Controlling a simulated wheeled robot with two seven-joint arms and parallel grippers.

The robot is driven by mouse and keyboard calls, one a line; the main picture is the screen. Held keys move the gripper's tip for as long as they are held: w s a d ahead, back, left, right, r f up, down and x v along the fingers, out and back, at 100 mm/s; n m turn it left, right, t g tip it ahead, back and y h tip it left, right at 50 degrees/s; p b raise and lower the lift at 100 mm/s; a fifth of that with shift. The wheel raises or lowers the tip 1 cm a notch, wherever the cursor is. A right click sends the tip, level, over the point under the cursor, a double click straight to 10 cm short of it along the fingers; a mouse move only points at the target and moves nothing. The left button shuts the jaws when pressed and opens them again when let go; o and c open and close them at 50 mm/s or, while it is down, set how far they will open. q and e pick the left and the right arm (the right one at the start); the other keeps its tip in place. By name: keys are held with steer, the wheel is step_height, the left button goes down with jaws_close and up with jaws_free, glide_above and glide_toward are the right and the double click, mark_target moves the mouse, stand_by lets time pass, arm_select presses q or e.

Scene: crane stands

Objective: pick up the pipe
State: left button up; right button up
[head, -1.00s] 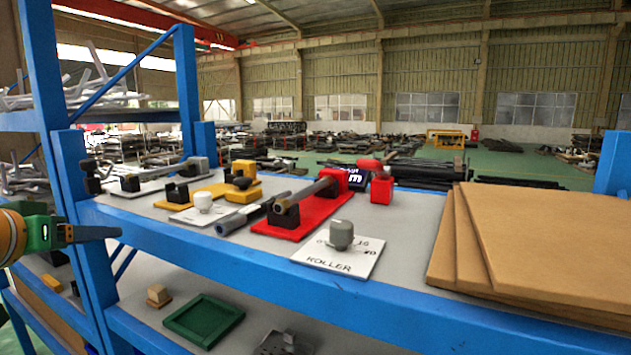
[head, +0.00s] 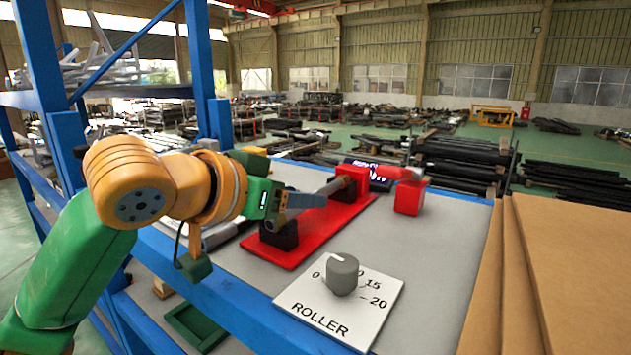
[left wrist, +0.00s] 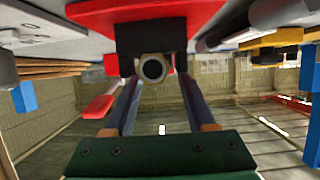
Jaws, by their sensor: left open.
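The grey pipe (head: 332,187) lies across the two black and red supports of a red stand (head: 318,236) on the shelf. In the left wrist view, its round, hollow end (left wrist: 153,69) faces the camera, in front of a black support. My left gripper (head: 306,203) is open and empty at the pipe's near end, and hides part of the pipe in the head view. In the left wrist view, its two dark fingers (left wrist: 158,88) point towards the pipe, one on each side of its end. Contact cannot be told. My right gripper is out of view.
A white ROLLER dial plate (head: 318,312) with a grey knob (head: 342,274) lies nearer. A red block (head: 409,197) and a dark sign (head: 370,174) stand behind. Brown boards (head: 570,262) are stacked at right. A blue upright (head: 201,75) rises at left.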

arm_select(q)
steer(key=shift+w+d+f, duration=0.25)
steer(key=shift+w+d, duration=0.1)
steer(key=shift+w, duration=0.25)
steer(key=shift+w+d+f, duration=0.2)
steer(key=shift+w+d, duration=0.05)
steer(key=shift+d, duration=0.2)
steer(key=c, duration=0.7)
steer(key=shift+a+r, duration=0.1)
steer(key=shift+a, duration=0.15)
jaws_close()
steer(key=shift+d, duration=0.1)
